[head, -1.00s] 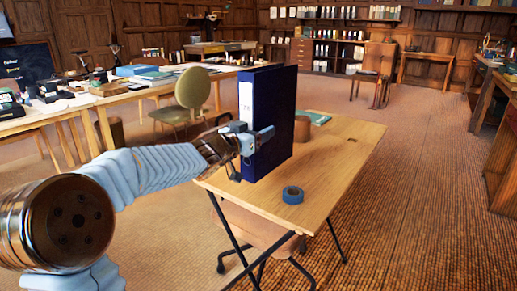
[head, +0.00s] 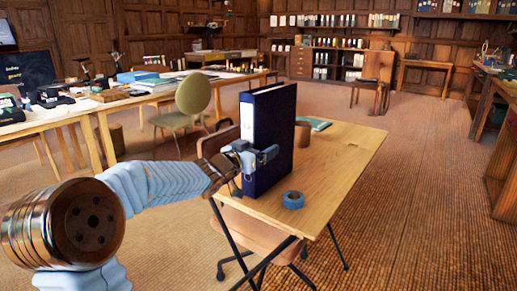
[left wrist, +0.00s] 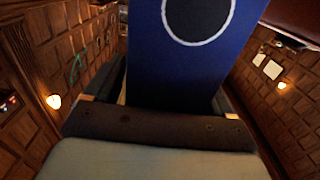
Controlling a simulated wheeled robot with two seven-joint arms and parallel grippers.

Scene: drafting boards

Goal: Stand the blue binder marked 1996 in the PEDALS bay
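A dark blue binder (head: 272,130) stands upright over the left part of the small wooden desk, with a white label (head: 246,122) on its spine. The label's writing is too small to read. I cannot tell if its bottom edge touches the desk. My left gripper (head: 258,158) is shut on the binder near mid-height, its fingers on either side. In the left wrist view the binder's blue spine (left wrist: 165,70) fills the space between the fingers, with a pale-rimmed dark round finger hole. My right gripper is not in view. I cannot make out a bay marked PEDALS.
The desk (head: 345,150) holds a blue tape roll (head: 293,199) beside the binder, a brown cylinder (head: 302,134) and a green book (head: 318,124) behind it. A chair (head: 258,238) is under its near side. Shelves with binders (head: 480,7) line the back wall. Carpet at right is clear.

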